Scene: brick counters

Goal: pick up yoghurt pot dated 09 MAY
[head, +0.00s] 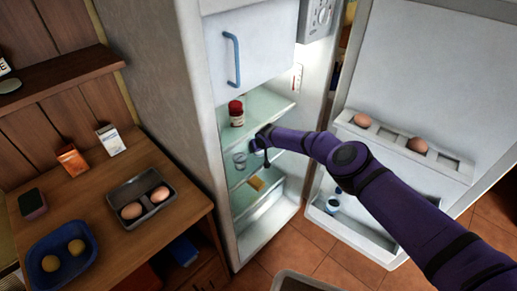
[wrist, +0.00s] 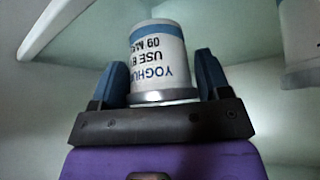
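A white yoghurt pot (wrist: 158,55) with blue bands and a grey rim stands out in the wrist view. Its print is upside down there and reads YOGHURT, USE BY and 09 with a cut-off month. My gripper (wrist: 163,75) has its two blue fingers on either side of this pot. The left finger looks close against it and a narrow gap seems to show at the right finger. I cannot tell whether they press on it. In the head view my gripper (head: 260,141) is inside the fridge, and the pot there is mostly hidden.
Another pot (wrist: 301,40) is at the wrist view's right edge. A pale cup (head: 240,160) stands left of my gripper. A red-lidded jar (head: 236,113) is on the shelf above, and a yellow block (head: 256,184) lies below. The open fridge door (head: 420,80) is at right.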

